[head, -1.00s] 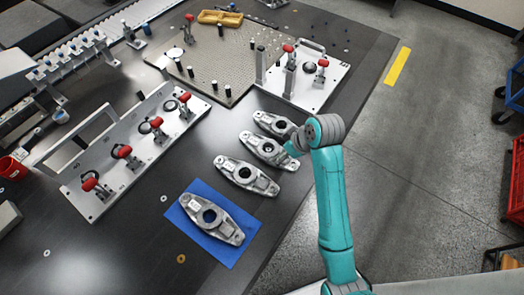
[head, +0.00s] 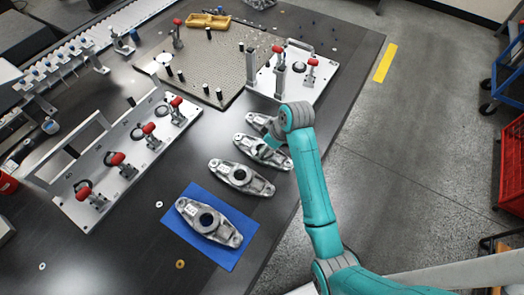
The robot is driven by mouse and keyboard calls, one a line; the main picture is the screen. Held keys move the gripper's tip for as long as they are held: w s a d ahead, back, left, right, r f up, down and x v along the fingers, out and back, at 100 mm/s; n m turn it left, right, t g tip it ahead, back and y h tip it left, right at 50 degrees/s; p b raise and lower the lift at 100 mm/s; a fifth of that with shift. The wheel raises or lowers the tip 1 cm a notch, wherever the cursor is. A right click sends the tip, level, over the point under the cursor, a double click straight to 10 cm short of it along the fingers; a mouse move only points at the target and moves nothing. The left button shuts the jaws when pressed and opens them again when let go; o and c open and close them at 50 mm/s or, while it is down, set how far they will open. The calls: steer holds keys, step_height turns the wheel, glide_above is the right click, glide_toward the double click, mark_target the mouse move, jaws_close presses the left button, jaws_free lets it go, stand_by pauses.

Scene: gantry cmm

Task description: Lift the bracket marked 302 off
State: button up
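Several grey cast brackets lie in a row on the dark table. One bracket (head: 224,232) lies on a blue mat (head: 225,256) nearest the front. A second bracket (head: 240,178) lies bare on the table behind it. A third bracket (head: 277,160) lies farther back, partly covered by the end of my arm. A fourth bracket (head: 257,120) is partly hidden behind my wrist. Their markings are too small to read, so I cannot tell which is 302. My gripper (head: 265,148) is at the third bracket; its fingers are too small and covered to show whether they are open.
A fixture plate with red-handled clamps (head: 85,215) stands at left. Another clamp plate (head: 300,88) and a perforated plate with posts (head: 215,65) are at the back. Small washers (head: 180,264) lie at the front.

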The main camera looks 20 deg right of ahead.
steer(key=shift+x, duration=1.9)
steer(key=c, duration=1.6)
steer(key=shift+c, duration=0.2)
steer(key=shift+r, duration=0.15)
